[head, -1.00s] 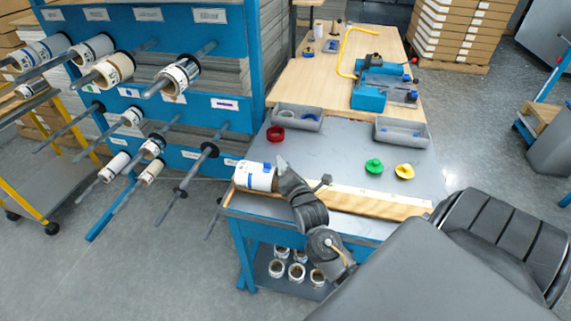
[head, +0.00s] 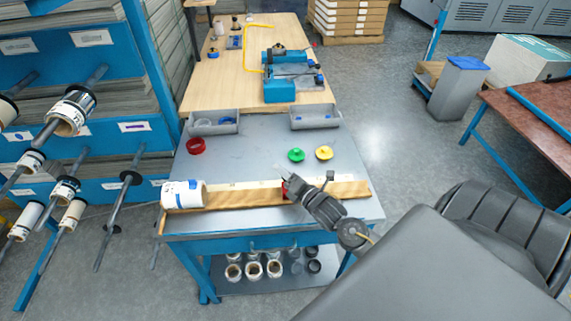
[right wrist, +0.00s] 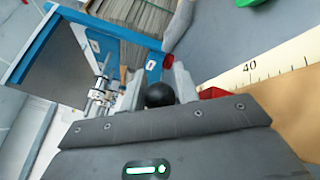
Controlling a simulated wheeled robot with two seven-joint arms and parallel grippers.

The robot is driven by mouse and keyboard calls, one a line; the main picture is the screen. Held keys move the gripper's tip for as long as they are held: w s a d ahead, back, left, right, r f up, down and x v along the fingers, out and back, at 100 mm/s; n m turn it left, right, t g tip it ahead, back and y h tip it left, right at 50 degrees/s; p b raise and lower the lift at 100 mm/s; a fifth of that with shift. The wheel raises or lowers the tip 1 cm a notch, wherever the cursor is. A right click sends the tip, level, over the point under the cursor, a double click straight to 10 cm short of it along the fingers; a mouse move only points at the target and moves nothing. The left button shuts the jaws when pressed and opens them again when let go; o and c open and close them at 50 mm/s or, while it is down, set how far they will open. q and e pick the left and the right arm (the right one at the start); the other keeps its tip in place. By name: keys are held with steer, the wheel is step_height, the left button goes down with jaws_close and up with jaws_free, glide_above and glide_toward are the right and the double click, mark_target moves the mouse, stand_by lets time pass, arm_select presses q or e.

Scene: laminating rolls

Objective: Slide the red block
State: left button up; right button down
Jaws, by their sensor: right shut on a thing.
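The red block (head: 285,188) shows as a small patch at the middle of the wooden rail (head: 237,197), mostly hidden by my right gripper (head: 286,181). In the right wrist view it is a red piece (right wrist: 212,93) beside the right finger, next to the ruler strip (right wrist: 262,69). A black ball knob (right wrist: 160,95) sits between the fingers of my right gripper (right wrist: 158,83), which is shut on it. Whether the knob is joined to the red block is hidden. My left gripper is not in view.
A white roll (head: 184,194) lies at the rail's left end. Behind the rail are a red ring (head: 195,146), a green knob (head: 296,155), a yellow knob (head: 324,153) and two grey trays. The grey bench top (head: 250,153) between them is clear.

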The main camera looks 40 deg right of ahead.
steer(key=shift+s+f, duration=0.15)
steer(key=shift+f, duration=0.15)
steer(key=c, duration=1.3)
jaws_free()
steer(key=shift+d, duration=0.1)
steer(key=shift+o, duration=1.3)
steer(key=shift+r, duration=0.15)
steer(key=s+b, duration=0.2)
steer(key=s, duration=0.8)
steer(key=shift+d, duration=0.15)
steer(key=shift+s, duration=0.4)
